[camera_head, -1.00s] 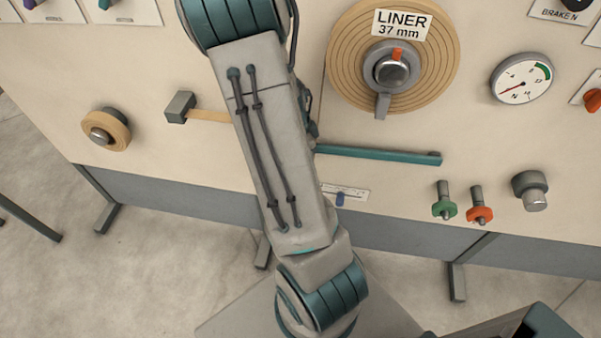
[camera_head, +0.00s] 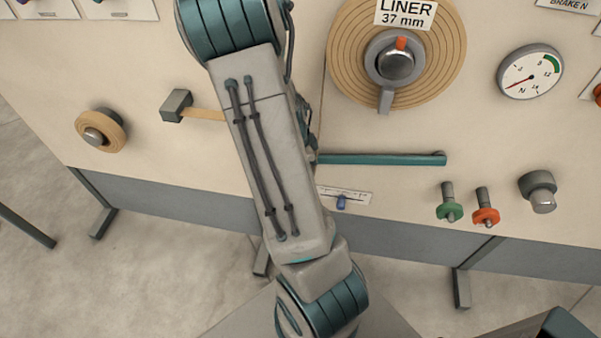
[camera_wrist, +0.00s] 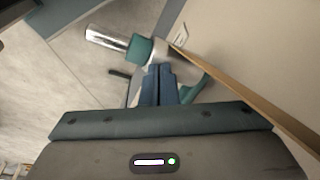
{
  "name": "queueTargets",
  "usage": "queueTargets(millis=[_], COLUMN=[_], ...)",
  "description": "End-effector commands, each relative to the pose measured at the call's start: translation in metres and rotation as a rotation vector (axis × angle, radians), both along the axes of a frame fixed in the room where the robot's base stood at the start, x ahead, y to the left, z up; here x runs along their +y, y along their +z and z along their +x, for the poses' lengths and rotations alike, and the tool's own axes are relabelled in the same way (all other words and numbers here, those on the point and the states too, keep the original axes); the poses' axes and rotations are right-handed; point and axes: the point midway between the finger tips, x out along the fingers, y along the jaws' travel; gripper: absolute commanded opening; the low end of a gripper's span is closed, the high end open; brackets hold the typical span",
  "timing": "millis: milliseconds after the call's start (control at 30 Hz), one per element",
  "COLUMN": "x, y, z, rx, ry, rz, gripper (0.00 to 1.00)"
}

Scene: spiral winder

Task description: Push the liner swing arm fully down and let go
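The liner swing arm (camera_head: 385,160) is a teal bar on the front of the cream panel. It lies nearly level, with its right end at a round pivot and its left end hidden behind my arm. In the wrist view a teal arm (camera_wrist: 194,90) with a grey and teal collar and a shiny metal roller (camera_wrist: 108,39) shows just beyond my fingers. My gripper (camera_wrist: 160,70) has its two blue fingers together, with nothing visible between them. The fingertips are against or very close to the collar; contact is unclear. My gripper is hidden in the head view.
The liner roll (camera_head: 350,75) sits above the bar. A blue slider (camera_head: 342,203) is below it. Green (camera_head: 449,213) and orange (camera_head: 486,216) knobs and a grey knob (camera_head: 541,190) stick out lower right. A tan strip (camera_wrist: 245,95) crosses close to my gripper's right side.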

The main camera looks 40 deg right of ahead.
Motion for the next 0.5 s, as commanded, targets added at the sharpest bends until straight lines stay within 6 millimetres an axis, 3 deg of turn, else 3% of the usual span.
queueTargets(millis=[100,500], x=[0.001,0.0005], y=[-0.0092,-0.006], z=[0.0001,0.0001], rx=[0.001,0.0], ry=[0.001,0.0], rz=[0.001,0.001], gripper=[0.0,0.0])
